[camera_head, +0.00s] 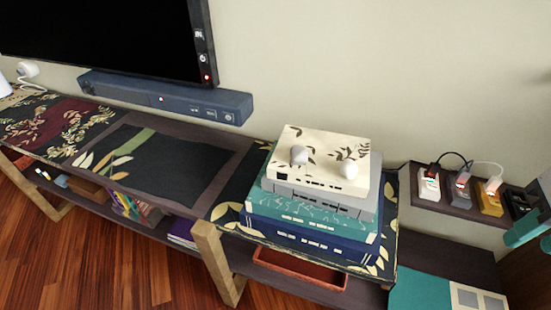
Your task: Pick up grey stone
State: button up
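My gripper is not in view.
The stack stands on a low dark shelf with a leaf-patterned runner (233,212). A soundbar (170,98) and a screen (110,35) are behind, to the left. Plugs and cables sit on a small wall shelf (460,210) at right. A red tray (300,268) lies below.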

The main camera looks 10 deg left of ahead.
aim_at(298, 154)
jog(key=u, duration=2.75)
jog(key=i, duration=2.7)
jog(key=z, duration=3.1)
jog(key=i, duration=0.15)
